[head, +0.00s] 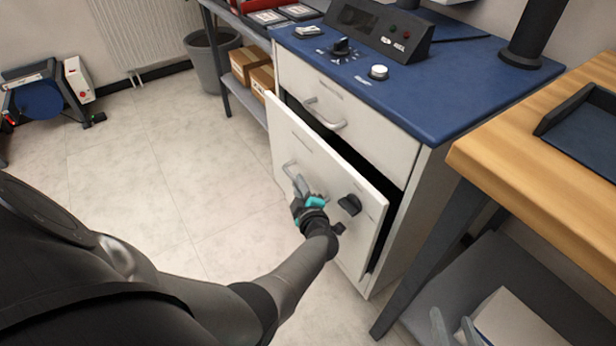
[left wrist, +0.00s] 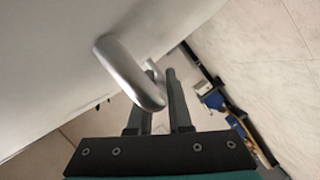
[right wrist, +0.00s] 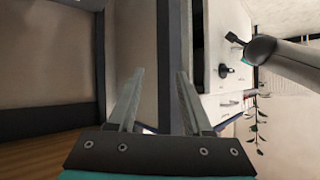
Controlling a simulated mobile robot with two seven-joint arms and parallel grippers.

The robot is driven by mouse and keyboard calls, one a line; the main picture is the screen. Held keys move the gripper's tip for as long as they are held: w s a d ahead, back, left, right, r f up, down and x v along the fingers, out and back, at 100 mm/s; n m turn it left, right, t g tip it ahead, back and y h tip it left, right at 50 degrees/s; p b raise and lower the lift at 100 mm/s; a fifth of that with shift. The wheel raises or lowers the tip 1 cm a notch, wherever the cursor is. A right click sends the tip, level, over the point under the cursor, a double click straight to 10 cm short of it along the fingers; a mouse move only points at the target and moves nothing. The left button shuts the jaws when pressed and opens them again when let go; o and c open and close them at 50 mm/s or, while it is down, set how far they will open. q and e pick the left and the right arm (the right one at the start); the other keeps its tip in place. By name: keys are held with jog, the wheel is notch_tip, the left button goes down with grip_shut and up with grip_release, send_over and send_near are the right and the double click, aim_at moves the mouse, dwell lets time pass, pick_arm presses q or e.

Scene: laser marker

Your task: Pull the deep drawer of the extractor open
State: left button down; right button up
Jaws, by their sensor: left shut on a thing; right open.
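The deep drawer (head: 325,163) is the lower white front of the blue-topped cabinet. It stands partly out, with a dark gap along its top and right side. My left gripper (head: 302,192) is shut on its grey bar handle (head: 288,169). The left wrist view shows the handle (left wrist: 120,65) running between the left fingers (left wrist: 160,80), close to the white front. A black knob (head: 350,204) sits on the front, right of the gripper. My right gripper (head: 452,322) is open and empty, low at the right; its spread fingers (right wrist: 160,82) show in the right wrist view.
The shallow upper drawer (head: 345,105) is shut. A wooden-topped table (head: 540,160) stands close on the right, with a grey lower shelf (head: 500,270). Open tiled floor (head: 170,160) lies left of the drawer. A grey bin (head: 207,60) and shelf with boxes stand behind.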

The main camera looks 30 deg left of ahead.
jog(key=s+d+g+h+p, duration=0.4)
jog(key=s+d+g, duration=0.2)
jog(key=d, duration=0.2)
pick_arm(q)
jog(key=s+a+p, duration=0.1)
jog(key=s+a, duration=0.3)
jog(key=s, duration=0.5)
jog(key=s+a, duration=0.3)
jog(key=s, duration=0.6)
jog(key=s+a+p, duration=0.1)
jog(key=s+a, duration=0.3)
jog(key=s, duration=0.6)
jog(key=shift+a+p, duration=0.3)
jog(key=shift+p, duration=0.05)
pick_arm(e)
notch_tip(320, 180, down, 7)
jog(key=g, duration=0.1)
jog(key=shift+a+m+g, duration=0.2)
jog(key=shift+m+g, duration=0.1)
pick_arm(q)
jog(key=c, duration=0.8)
grip_release()
jog(key=shift+w, duration=0.1)
jog(key=shift+c, duration=0.2)
jog(key=shift+d, duration=0.1)
